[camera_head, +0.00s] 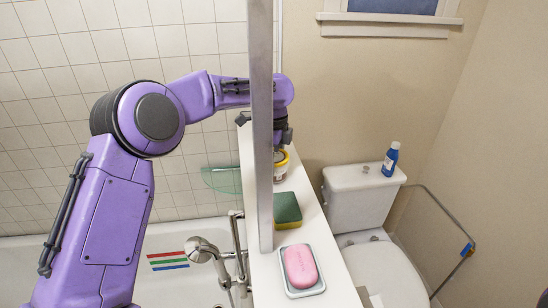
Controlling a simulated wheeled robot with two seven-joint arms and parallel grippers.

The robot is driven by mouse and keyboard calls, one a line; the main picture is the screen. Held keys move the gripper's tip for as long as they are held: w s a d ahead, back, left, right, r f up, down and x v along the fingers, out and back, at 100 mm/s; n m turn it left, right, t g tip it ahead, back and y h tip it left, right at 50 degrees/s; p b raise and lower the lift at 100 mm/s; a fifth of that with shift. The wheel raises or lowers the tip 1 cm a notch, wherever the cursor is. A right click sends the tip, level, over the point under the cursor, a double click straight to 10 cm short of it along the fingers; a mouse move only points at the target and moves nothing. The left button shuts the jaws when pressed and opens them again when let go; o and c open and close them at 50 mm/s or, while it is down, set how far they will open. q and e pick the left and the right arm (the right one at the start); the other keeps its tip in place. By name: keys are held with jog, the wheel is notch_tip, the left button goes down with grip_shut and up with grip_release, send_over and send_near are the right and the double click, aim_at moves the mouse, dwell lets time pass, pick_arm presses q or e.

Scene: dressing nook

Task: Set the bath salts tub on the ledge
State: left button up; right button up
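The bath salts tub (281,162), a small pale container with a yellow band, is on or just above the white ledge (313,222), at its far part. A grey vertical post hides its left side. My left arm reaches in from the left and passes behind the post. My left gripper (280,148) points down at the top of the tub. The fingers are small and partly hidden by the post, so I cannot tell whether they are closed on it. My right gripper is not in view.
The grey post (262,130) stands at the ledge's left side. A green and yellow sponge (287,210) and a pink soap in a dish (300,267) lie nearer on the ledge. A blue bottle (390,160) stands on the toilet tank (360,200). A shower head (200,249) is at left.

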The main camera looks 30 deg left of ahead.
pick_arm(q)
jog(key=shift+w+f, duration=0.15)
jog(key=shift+w, duration=0.05)
jog(key=o, duration=1)
jog(key=shift+w+f, duration=0.1)
jog(key=shift+f, duration=0.05)
jog(key=shift+s+r, duration=0.2)
jog(key=shift+r, duration=0.1)
notch_tip(320, 180, up, 12)
jog(key=shift+f, duration=0.1)
jog(key=shift+w, duration=0.1)
